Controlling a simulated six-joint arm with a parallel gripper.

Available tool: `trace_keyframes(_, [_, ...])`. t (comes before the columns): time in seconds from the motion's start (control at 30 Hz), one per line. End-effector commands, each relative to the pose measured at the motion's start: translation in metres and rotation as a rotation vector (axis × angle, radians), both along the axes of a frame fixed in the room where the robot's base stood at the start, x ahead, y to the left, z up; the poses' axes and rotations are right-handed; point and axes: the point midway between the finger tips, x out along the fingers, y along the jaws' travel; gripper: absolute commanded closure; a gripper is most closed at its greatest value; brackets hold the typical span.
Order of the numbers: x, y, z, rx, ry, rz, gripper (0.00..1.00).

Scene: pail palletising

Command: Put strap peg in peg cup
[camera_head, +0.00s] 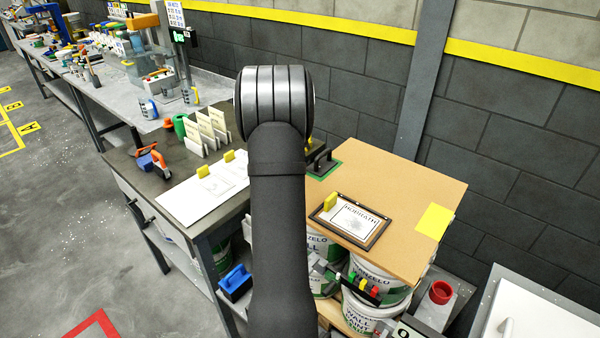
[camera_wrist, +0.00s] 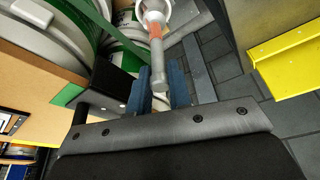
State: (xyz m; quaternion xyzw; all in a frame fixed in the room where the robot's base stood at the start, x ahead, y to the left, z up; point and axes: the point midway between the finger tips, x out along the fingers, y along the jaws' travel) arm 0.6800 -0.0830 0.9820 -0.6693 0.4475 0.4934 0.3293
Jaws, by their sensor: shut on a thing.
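In the wrist view my gripper (camera_wrist: 162,85) has its two blue fingers closed on a slim grey peg (camera_wrist: 158,68). The peg has an orange band and a pale, wider end pointing away from me; I take it to be the strap peg. In the head view my arm hides the gripper and the peg. A red cup (camera_head: 440,292), possibly the peg cup, stands on a grey stand at the lower right of the head view. The held peg is not seen near it.
White pails (camera_head: 374,287) stand stacked under a brown board (camera_head: 405,180) bearing a framed sheet (camera_head: 351,219). A green strap (camera_wrist: 108,28) runs past pails in the wrist view. A dark bench (camera_head: 140,178) stands left. A white surface (camera_head: 540,318) lies right.

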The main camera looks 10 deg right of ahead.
Motion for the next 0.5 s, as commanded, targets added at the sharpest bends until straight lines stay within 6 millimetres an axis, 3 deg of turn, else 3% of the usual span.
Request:
trace_keyframes(0.3, [0.0,0.0,-0.045,0.0,0.003,0.001,1.0])
trace_keyframes(0.5, [0.0,0.0,-0.048,0.0,-0.001,0.0,1.0])
